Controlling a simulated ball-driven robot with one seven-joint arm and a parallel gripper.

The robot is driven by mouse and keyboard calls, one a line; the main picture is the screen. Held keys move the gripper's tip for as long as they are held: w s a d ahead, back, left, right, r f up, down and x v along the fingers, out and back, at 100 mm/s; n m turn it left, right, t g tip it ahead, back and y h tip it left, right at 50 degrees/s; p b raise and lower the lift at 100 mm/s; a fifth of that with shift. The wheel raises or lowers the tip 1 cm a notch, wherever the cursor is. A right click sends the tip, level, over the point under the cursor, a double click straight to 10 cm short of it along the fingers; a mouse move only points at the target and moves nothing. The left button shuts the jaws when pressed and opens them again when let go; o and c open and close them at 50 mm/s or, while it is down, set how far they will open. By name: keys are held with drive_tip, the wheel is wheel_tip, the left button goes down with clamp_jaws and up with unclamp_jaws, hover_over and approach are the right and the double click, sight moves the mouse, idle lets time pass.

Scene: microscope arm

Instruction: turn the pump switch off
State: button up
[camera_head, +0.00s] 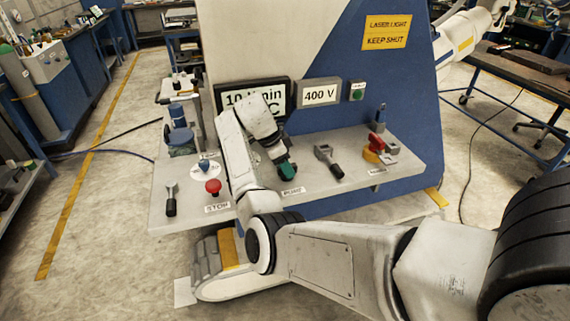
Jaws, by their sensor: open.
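I cannot tell which control is the pump switch; the gripper and arm hide part of the shelf there. A lever with a black handle (329,160) stands to the right of the gripper. Another black-handled lever (171,198) is at the shelf's left end.
A red mushroom button (213,187) stands behind a STOP label (217,208). A yellow and red rotary knob (376,150) is at the right. A 400 V display (320,93) and a green button (357,91) are on the panel behind. My arm crosses the shelf's front.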

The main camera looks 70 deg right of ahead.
clamp_jaws()
idle(0.3)
drive_tip(key=n+p, duration=0.2)
drive_tip(key=n+t+h+p, duration=0.1)
drive_tip(key=n+p, duration=0.1)
drive_tip(key=shift+s+a+r+n, duration=0.1)
drive_tip(key=shift+s+r+n, duration=0.1)
drive_tip(key=shift+n, duration=0.1)
drive_tip(key=n+t+p, duration=0.2)
drive_tip(key=n+p, duration=0.1)
drive_tip(key=n, duration=0.1)
drive_tip(key=shift+n+h, duration=0.3)
drive_tip(key=n+p, duration=0.1)
drive_tip(key=n+t+p, duration=0.1)
drive_tip(key=n, duration=0.1)
drive_tip(key=shift+s+f+n+t, duration=0.1)
drive_tip(key=shift+s+n+t, duration=0.05)
drive_tip(key=shift+n+t, duration=0.15)
drive_tip(key=shift+s+f+n+t+y+p, duration=0.2)
drive_tip(key=shift+n+t, duration=0.25)
drive_tip(key=shift+n, duration=0.8)
drive_tip(key=shift+w+r+n+t+y+p, duration=0.1)
drive_tip(key=shift+n+t+y, duration=0.3)
drive_tip(key=shift+n, duration=0.85)
